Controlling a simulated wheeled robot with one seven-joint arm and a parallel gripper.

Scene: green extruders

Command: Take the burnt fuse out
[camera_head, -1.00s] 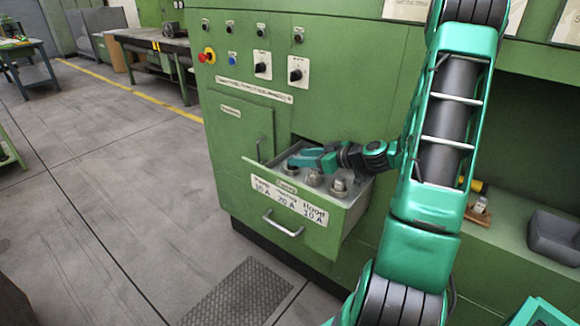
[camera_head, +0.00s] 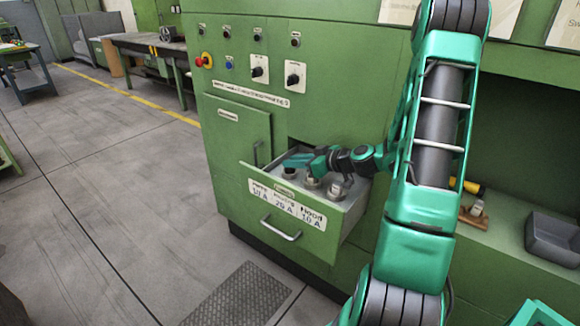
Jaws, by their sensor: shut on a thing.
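A green drawer (camera_head: 331,230) stands pulled out of the green machine. Inside, a middle fuse holder (camera_head: 312,182) and a right fuse holder (camera_head: 336,190) stand upright in a row. A darker round holder (camera_head: 289,173) is at the left, partly under my gripper. My gripper (camera_head: 290,162) reaches into the drawer from the right, over the left holder. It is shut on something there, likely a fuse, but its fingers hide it. I cannot tell which fuse is burnt.
A grey open bin (camera_head: 553,238) stands on the green ledge at the right. A small brown block with a metal part (camera_head: 475,212) lies left of it. A closed cabinet door (camera_head: 238,140) is left of the drawer. Floor in front is clear.

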